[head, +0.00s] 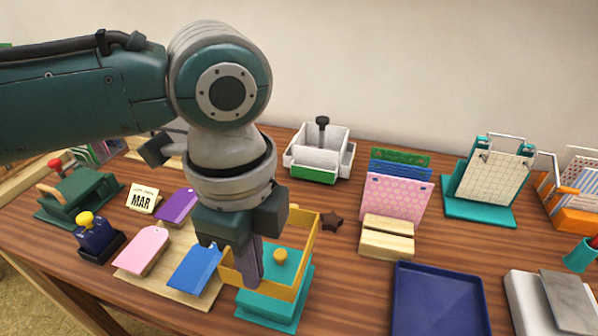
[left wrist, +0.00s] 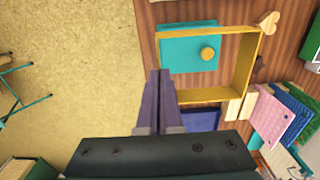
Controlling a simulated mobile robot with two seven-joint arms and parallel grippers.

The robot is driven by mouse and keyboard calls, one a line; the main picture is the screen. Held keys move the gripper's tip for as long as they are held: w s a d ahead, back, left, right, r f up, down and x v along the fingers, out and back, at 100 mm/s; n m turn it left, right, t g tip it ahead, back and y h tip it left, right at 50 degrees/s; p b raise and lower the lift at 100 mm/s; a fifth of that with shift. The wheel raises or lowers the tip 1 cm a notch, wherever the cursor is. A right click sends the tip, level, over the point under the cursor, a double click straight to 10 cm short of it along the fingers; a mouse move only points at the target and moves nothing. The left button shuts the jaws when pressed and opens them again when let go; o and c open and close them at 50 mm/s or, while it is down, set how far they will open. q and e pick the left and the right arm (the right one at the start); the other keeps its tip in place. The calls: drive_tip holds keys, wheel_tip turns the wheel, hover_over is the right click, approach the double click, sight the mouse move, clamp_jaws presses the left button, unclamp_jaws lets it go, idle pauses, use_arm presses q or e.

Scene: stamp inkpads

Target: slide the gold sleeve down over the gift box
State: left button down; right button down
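The gold sleeve (head: 307,245) is an open rectangular frame hanging from my left gripper (head: 248,282). The purple-grey fingers are closed on one wall of it; in the left wrist view the sleeve (left wrist: 246,62) extends right from the fingertips (left wrist: 160,74). The gift box (head: 264,310) is teal with a round gold knob (head: 280,256) on top and stands on the table below. The knob shows inside the sleeve's opening. In the left wrist view the box (left wrist: 185,50) lies toward the opening's upper left. The exact height gap is hard to tell. My right gripper is not in view.
A wooden board with pink (head: 144,250) and blue (head: 195,270) tags lies left of the box. A brown star (head: 332,221) and a wooden card holder (head: 387,240) are to the right. A navy tray (head: 440,300) is at the front right. The table's front edge is close by.

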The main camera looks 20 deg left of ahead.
sight(257, 292)
use_arm(q)
drive_tip(key=shift+f+b, duration=1.55)
drive_tip(key=shift+f, duration=0.9)
drive_tip(key=shift+p, duration=0.5)
drive_tip(key=shift+f+b, duration=0.75)
drive_tip(key=shift+f, duration=0.6)
idle(1.1)
drive_tip(key=c, duration=1)
unclamp_jaws()
drive_tip(key=shift+r, duration=0.1)
wheel_tip(257, 292, up, 7)
drive_tip(key=p, duration=0.7)
drive_tip(key=shift+p, duration=0.4)
